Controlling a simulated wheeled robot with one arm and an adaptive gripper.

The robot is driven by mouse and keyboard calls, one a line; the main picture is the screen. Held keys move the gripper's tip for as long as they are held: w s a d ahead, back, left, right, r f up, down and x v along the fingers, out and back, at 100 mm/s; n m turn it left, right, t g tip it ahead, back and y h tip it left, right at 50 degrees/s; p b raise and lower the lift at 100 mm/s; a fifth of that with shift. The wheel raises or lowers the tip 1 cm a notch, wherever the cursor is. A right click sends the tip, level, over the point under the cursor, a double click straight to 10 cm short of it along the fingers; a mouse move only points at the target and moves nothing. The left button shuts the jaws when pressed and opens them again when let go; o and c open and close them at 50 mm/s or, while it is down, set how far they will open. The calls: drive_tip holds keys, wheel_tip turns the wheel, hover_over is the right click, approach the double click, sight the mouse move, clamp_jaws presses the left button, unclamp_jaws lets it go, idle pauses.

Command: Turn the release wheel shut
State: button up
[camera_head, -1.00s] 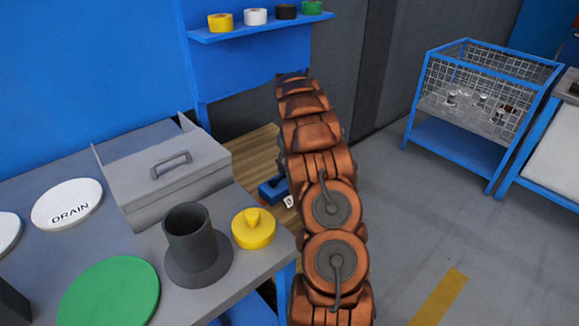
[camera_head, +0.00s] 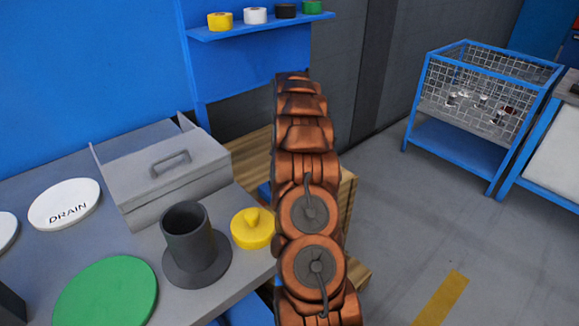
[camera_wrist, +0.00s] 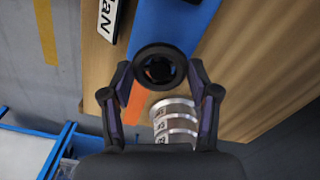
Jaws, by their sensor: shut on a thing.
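In the wrist view my gripper (camera_wrist: 160,70) has its two dark fingers closed in on either side of a black round ring (camera_wrist: 160,48), which looks like the release wheel. Its hollow middle shows a little orange and blue. A silvery ribbed cylinder (camera_wrist: 174,120) with small dark marks shows between the fingers, nearer the palm. A blue strip (camera_wrist: 178,22) lies behind the ring, on a wooden surface (camera_wrist: 262,60). In the head view my own copper-coloured arm hides the gripper and the wheel.
The grey bench holds a flanged dark pipe (camera_head: 190,237), yellow knobbed cap (camera_head: 252,229), green disc (camera_head: 106,293), DRAIN plate (camera_head: 65,203) and grey box (camera_head: 160,170). A wooden pallet (camera_head: 250,160) stands behind my arm. A blue mesh cart (camera_head: 470,100) is at right; floor between is clear.

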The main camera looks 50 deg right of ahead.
drive_tip(key=m+b, duration=0.1)
drive_tip(key=m, duration=0.5)
drive_tip(key=shift+m, duration=0.3)
drive_tip(key=m+b, duration=0.1)
drive_tip(key=m, duration=0.4)
idle(0.4)
drive_tip(key=o, duration=1.2)
drive_tip(key=shift+c, duration=0.2)
wheel_tip(320, 180, up, 12)
idle(0.4)
